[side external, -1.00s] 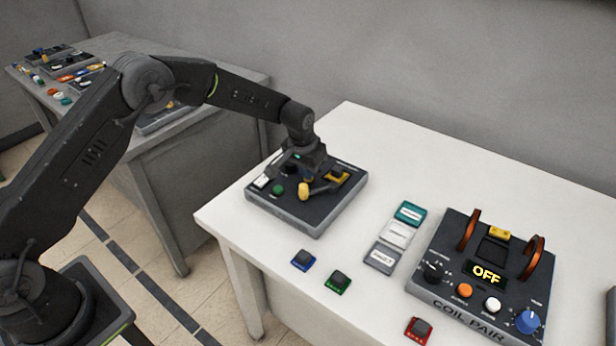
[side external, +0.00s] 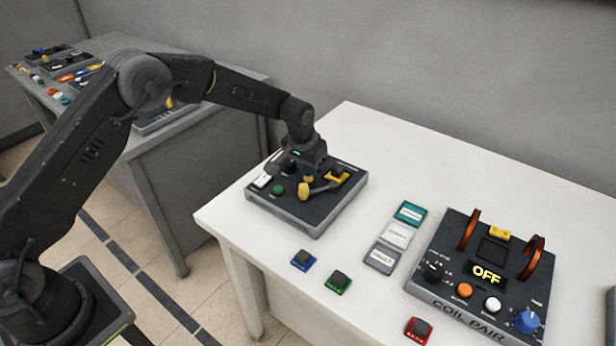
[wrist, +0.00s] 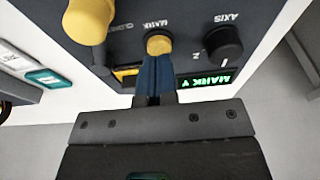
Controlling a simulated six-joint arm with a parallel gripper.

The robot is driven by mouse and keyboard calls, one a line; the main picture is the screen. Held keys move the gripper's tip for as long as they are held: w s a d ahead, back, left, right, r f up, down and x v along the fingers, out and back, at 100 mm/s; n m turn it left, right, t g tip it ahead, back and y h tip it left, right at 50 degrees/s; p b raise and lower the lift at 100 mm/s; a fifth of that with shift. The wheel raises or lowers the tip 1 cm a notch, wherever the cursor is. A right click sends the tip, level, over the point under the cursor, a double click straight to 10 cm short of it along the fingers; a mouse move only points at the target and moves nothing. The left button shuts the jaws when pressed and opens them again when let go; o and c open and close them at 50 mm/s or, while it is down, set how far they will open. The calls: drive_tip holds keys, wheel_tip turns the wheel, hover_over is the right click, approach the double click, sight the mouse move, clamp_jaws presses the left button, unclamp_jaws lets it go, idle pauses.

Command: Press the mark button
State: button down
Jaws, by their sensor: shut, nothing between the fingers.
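The mark button is a round yellow cap (wrist: 158,44) under the word MARK on the dark control box. It also shows in the side view (side external: 308,179), just below my gripper. My gripper (wrist: 155,58) has blue fingers, closed together and empty. The fingertips are right at the button's near edge in the wrist view. I cannot tell whether they touch it. In the side view the fingers are mostly hidden under the gripper body.
A black AXIS knob (wrist: 224,47) and a larger yellow knob (wrist: 90,20) flank the button. The coil pair box (side external: 484,272), its display reading OFF, stands at right on the white table (side external: 400,150). Cards and small coloured blocks lie between. The table behind the boxes is clear.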

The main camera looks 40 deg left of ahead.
drive_tip(key=shift+r, duration=2.5)
drive_tip(key=s+a+r+t, duration=0.2)
drive_tip(key=s+a+r, duration=0.1)
drive_tip(key=s+r, duration=1.55)
drive_tip(key=s+a+t, duration=0.1)
drive_tip(key=s, duration=1.8)
drive_tip(key=shift+f, duration=0.15)
